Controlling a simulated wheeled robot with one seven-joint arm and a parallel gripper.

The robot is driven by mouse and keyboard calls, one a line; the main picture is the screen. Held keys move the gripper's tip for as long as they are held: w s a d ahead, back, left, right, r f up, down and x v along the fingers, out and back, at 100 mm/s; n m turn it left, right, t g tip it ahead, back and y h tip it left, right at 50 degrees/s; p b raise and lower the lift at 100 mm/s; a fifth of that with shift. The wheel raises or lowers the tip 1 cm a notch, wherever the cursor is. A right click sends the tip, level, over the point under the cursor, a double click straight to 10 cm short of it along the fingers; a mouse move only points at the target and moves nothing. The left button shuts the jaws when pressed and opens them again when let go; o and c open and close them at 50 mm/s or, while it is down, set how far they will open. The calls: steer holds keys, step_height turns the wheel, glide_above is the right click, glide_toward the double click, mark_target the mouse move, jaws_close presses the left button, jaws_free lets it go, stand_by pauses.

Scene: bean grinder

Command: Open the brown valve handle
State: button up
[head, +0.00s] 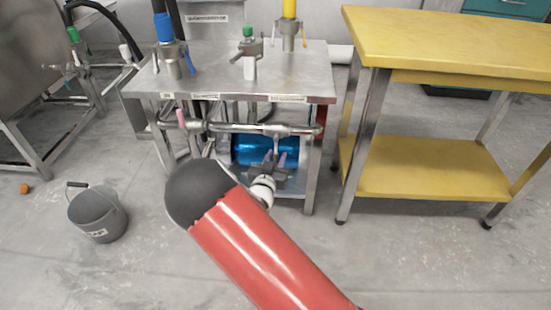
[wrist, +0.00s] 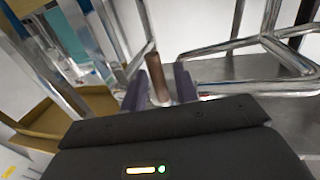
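The brown valve handle (wrist: 157,84) shows in the wrist view as a short brown grip on a thin metal stem. It stands between the two purple-grey fingers of my gripper (wrist: 160,90). The fingers are apart, one on each side of it, and I cannot tell whether either touches it. In the head view my gripper (head: 274,160) is in front of the steel table's lower pipework, near its right side. I cannot make out the brown handle clearly there.
The steel table (head: 290,75) carries several valves. Metal pipes (head: 262,128) run under its front edge, with a blue cylinder (head: 250,150) behind. A yellow shelf table (head: 450,40) stands at right. A grey bucket (head: 98,212) sits on the floor at left.

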jaws_close()
steer(key=d+r+n+t+y+p, duration=0.1)
steer(key=d+r+n, duration=0.2)
steer(key=n, duration=0.7)
steer(key=d+r+n+t+y+p, duration=0.1)
steer(key=d+r+n+y, duration=0.1)
steer(key=n, duration=0.8)
steer(key=shift+s+d+r+t, duration=0.15)
steer(key=shift+d+r+t, duration=0.15)
steer(key=shift+d+r, duration=0.5)
steer(key=shift+o, duration=0.4)
jaws_free()
